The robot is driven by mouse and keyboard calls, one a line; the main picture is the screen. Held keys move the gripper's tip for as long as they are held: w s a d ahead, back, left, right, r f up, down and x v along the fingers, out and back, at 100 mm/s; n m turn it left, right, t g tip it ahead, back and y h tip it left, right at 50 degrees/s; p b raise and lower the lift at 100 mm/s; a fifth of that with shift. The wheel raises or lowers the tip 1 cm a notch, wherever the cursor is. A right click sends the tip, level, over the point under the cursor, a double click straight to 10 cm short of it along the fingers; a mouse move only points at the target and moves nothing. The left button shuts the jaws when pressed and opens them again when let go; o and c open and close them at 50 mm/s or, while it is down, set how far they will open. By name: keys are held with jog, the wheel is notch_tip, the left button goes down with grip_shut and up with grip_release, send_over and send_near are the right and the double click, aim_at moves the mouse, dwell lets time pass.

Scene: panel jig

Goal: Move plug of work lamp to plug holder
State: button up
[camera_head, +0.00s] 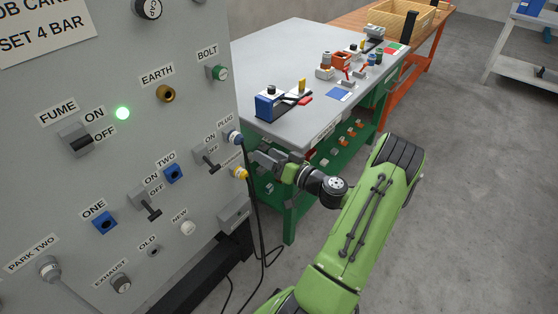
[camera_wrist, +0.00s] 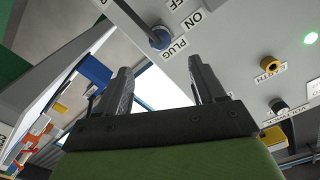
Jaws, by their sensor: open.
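A blue plug (camera_head: 235,138) with a dark cable sits at the panel's right edge beside the PLUG label. It also shows in the wrist view (camera_wrist: 160,38), beyond the fingertips. A yellow plug-like fitting (camera_head: 240,173) with a cable hangs just below it; its label is too small to read. I cannot tell from the labels which is the work lamp's plug or which fitting is the plug holder. My gripper (camera_head: 260,160) is to the right of these plugs, close to the panel edge. In the wrist view its fingers (camera_wrist: 160,70) are apart with nothing between them.
The grey panel (camera_head: 195,110) carries several sockets and switches, a lit green lamp (camera_head: 122,113) and a plugged PARK TWO cable (camera_head: 49,267). Loose cables hang beside its right edge. A green-legged workbench (camera_head: 290,60) with tools stands behind my gripper. The floor at right is clear.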

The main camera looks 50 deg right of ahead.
jog(key=s, duration=0.4)
jog(key=shift+s, duration=0.1)
dwell(0.7)
jog(key=w+a+r+n+g+y+p, duration=0.2)
jog(key=a+r+n+g+p, duration=0.25)
jog(key=a, duration=0.75)
jog(key=w+a+r+n+g+y+p, duration=0.1)
jog(key=a+r+n+g+y+p, duration=0.2)
jog(key=a+r+g, duration=0.7)
jog(key=s+a+r+h+p, duration=0.1)
jog(key=s+a+r+h, duration=0.1)
jog(key=s, duration=0.3)
jog(key=s+a+r+m+t+h+p, duration=0.1)
jog(key=s+a+r, duration=0.2)
jog(key=s+r, duration=0.1)
jog(key=s+a+r+m+t+h+p, duration=0.1)
jog(key=s+a+r+h, duration=0.1)
jog(key=s, duration=0.5)
jog(key=shift+a+r+h+p, duration=0.3)
jog(key=shift+a+r+p, duration=0.1)
jog(key=shift+a+r, duration=0.45)
